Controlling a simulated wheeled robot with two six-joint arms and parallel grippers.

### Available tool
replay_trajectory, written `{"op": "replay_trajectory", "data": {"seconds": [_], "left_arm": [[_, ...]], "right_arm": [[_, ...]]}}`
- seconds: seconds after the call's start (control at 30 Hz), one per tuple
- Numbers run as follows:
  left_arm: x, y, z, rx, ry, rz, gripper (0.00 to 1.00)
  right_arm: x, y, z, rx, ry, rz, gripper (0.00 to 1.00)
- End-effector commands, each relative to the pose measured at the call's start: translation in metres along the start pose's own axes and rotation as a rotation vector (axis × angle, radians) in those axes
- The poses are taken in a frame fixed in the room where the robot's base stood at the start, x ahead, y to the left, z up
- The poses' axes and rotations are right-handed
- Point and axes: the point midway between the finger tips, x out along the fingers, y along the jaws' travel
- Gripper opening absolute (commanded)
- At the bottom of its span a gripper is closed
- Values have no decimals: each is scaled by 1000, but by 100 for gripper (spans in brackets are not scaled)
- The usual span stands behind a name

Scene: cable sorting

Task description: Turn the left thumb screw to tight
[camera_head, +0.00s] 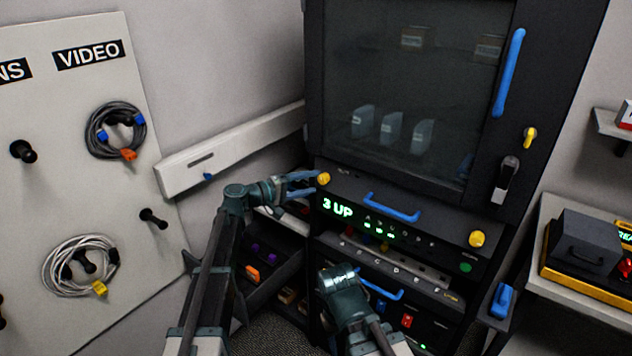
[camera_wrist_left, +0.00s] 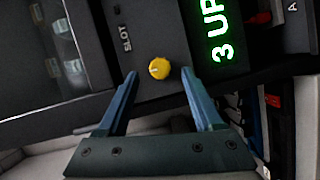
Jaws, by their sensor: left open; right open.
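The left thumb screw (camera_head: 323,179) is a yellow knob at the left end of the black panel with the green "3 UP" display (camera_head: 338,208). In the left wrist view the yellow knob (camera_wrist_left: 159,69) sits ahead of and between the two blue fingers. My left gripper (camera_head: 303,184) is open, with its fingertips close to the knob; I cannot tell if they touch it. It also shows in the left wrist view (camera_wrist_left: 160,88). A second yellow knob (camera_head: 477,239) is at the panel's right end. My right gripper (camera_head: 345,283) is low in front of the rack, its fingers mostly hidden.
A blue handle (camera_head: 391,207) crosses the panel between the knobs, and another blue handle (camera_head: 380,287) is below. A glass-door cabinet (camera_head: 408,90) stands above. A pegboard with coiled cables (camera_head: 117,129) is at left, and a side bench (camera_head: 590,300) is at right.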

Motion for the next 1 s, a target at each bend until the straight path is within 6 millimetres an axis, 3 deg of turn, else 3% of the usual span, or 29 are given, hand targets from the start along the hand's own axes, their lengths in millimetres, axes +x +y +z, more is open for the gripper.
{"op": "replay_trajectory", "data": {"seconds": [0.2, 0.43, 0.67, 1.0], "left_arm": [[-52, 1, 1, -1, 4, 0, 68], [-91, 1, 0, -1, 2, 0, 68], [-108, 0, 0, -1, 1, 0, 68], [-109, 0, 0, 0, -1, 0, 68]], "right_arm": [[-7, 1, 0, 0, 0, 0, 50], [-10, 1, 1, 0, 0, 0, 50], [-12, 1, 1, 0, 0, 0, 50], [-12, 1, 1, 0, 0, 0, 50]]}}
